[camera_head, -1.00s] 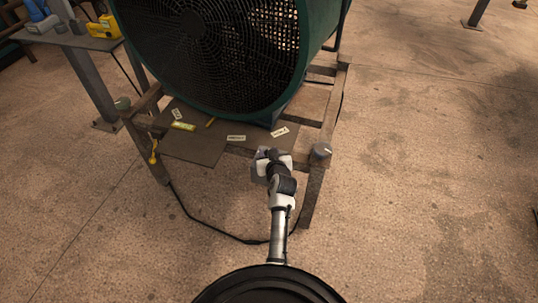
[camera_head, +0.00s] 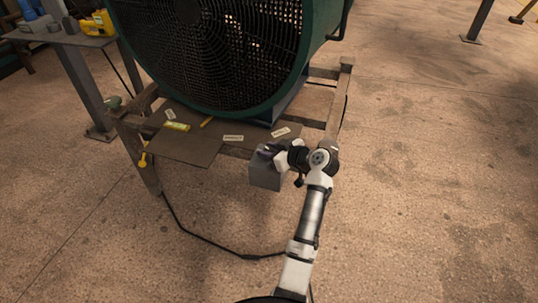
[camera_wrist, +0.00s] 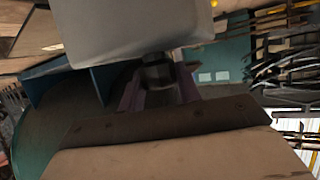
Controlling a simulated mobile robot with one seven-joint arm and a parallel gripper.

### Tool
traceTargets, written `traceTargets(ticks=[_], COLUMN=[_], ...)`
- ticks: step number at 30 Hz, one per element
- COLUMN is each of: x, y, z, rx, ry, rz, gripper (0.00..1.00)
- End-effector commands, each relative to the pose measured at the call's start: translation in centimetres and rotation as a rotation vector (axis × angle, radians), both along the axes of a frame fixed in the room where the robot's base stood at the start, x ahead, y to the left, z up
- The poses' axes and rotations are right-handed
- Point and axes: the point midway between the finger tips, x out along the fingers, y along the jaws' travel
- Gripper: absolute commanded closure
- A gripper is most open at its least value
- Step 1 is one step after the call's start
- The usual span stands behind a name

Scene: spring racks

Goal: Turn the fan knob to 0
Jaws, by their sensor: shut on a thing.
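The large green drum fan (camera_head: 205,50) with a dark mesh grille stands on a metal frame. A grey box (camera_head: 265,178) sits at the front of the frame, and its pale face fills the top of the wrist view (camera_wrist: 135,25). My gripper (camera_head: 270,151) is at the upper part of this box. In the wrist view, my gripper (camera_wrist: 158,82) has its two fingers on either side of a small dark knob (camera_wrist: 157,74) and is shut on it. The knob's pointer and scale marks cannot be read. In the head view the knob is hidden by my gripper.
A brown panel (camera_head: 185,148) under the fan carries small labels and a yellow level (camera_head: 177,127). A black cable (camera_head: 205,240) runs along the floor. A side table (camera_head: 85,40) stands at the left.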

Motion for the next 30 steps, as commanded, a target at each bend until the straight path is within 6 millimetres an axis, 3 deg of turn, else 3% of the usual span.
traceTargets(ticks=[16, 17, 21, 30], x=[-0.05, -0.05, -0.03, -0.06], y=[0.00, 0.00, 0.01, -0.07], z=[-0.20, -0.21, -0.16, -0.04], rx=[0.000, 0.000, 0.000, 0.000], ry=[0.006, 0.006, 0.005, 0.002], rz=[0.025, 0.025, 0.024, 0.024], gripper=[0.89, 0.64, 0.46, 0.45])
